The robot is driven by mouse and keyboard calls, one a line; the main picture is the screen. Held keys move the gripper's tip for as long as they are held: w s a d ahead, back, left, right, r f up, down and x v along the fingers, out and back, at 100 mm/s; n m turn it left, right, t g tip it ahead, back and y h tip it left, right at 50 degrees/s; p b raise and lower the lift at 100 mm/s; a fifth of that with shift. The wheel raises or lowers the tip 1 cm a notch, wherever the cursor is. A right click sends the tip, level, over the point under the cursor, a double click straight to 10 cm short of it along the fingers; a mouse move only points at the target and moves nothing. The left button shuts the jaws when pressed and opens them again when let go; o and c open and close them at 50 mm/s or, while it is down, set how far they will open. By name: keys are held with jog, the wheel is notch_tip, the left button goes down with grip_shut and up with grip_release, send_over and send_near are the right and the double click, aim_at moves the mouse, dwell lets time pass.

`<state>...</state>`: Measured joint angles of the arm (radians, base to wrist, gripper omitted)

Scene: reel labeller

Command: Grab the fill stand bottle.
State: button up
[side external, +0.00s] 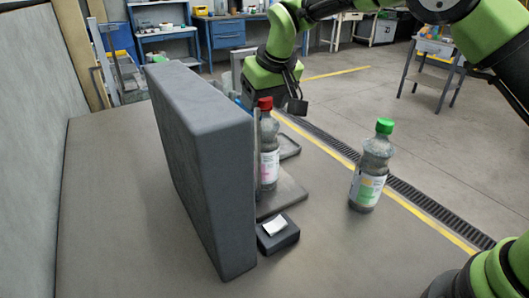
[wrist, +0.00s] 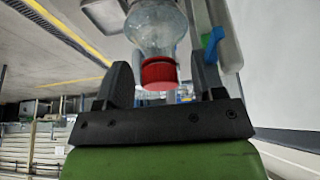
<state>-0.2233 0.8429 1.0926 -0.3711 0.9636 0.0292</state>
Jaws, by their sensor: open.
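A clear bottle with a red cap (side external: 268,158) stands upright on a grey base plate (side external: 285,196) beside the tall dark block; I take this as the fill stand bottle. My gripper (side external: 294,102) is near the bottle's cap, slightly to its right in the side view. In the wrist view, the red cap and bottle neck (wrist: 157,40) appear between the two spread dark fingers of my gripper (wrist: 161,66). The fingers are open, and I cannot tell whether either touches the bottle. The dark block hides part of the stand.
A bottle with a green cap (side external: 368,178) stands on the table to the right. A tall dark block (side external: 205,165) rises left of the stand. A small black box with a white label (side external: 278,234) lies in front. The table's right front is clear.

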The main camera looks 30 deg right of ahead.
grip_shut()
jog(key=shift+r, duration=0.1)
dwell(0.3)
